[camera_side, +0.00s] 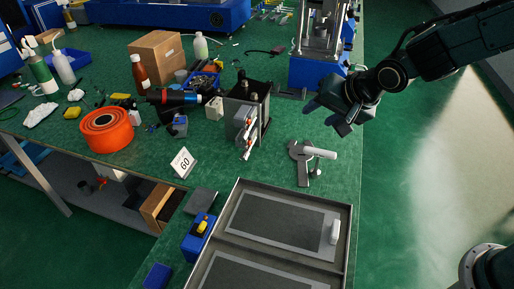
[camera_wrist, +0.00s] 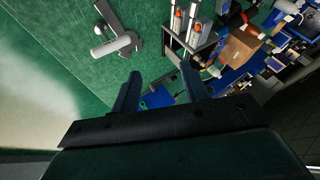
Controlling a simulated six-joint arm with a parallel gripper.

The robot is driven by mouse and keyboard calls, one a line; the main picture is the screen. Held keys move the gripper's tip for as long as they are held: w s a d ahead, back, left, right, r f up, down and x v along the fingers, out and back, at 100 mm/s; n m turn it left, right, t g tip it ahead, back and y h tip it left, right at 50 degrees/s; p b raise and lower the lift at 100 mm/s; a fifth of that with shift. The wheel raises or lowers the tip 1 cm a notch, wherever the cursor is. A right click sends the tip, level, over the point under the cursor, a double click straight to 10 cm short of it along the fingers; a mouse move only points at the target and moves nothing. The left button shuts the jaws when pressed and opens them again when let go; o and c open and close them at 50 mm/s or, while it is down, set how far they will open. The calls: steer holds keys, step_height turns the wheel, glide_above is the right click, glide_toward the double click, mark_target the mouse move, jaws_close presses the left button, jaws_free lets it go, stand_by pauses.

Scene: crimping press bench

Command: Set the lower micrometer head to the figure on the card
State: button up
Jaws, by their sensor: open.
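A white card (camera_side: 183,162) stands on the green bench and shows the figure 60; the small line above it is too small to read. A grey upright fixture (camera_side: 258,98) stands right of the card. Two light-grey micrometer heads with red-orange marks sit on its front, one above the other; the lower micrometer head (camera_side: 246,148) is nearer the bench top. Their scales cannot be read. The pair also shows at the top of the wrist view. My gripper (camera_side: 331,116) is right of the fixture, above the bench's right side, apart from the heads. Its fingers (camera_wrist: 160,72) are spread and empty.
A blue-based press (camera_side: 318,70) stands behind. An orange reel (camera_side: 106,130), bottles and a cardboard box (camera_side: 155,55) crowd the left.

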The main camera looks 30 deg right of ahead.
mark_target(243, 160)
steer(key=w+a+f+m+t+y, duration=0.1)
steer(key=w+a+f, duration=0.4)
steer(key=a+f, duration=0.5)
step_height(243, 160, down, 2)
steer(key=shift+f+m, duration=0.1)
steer(key=shift+m, duration=0.8)
steer(key=shift+x, duration=6.85)
jaws_close()
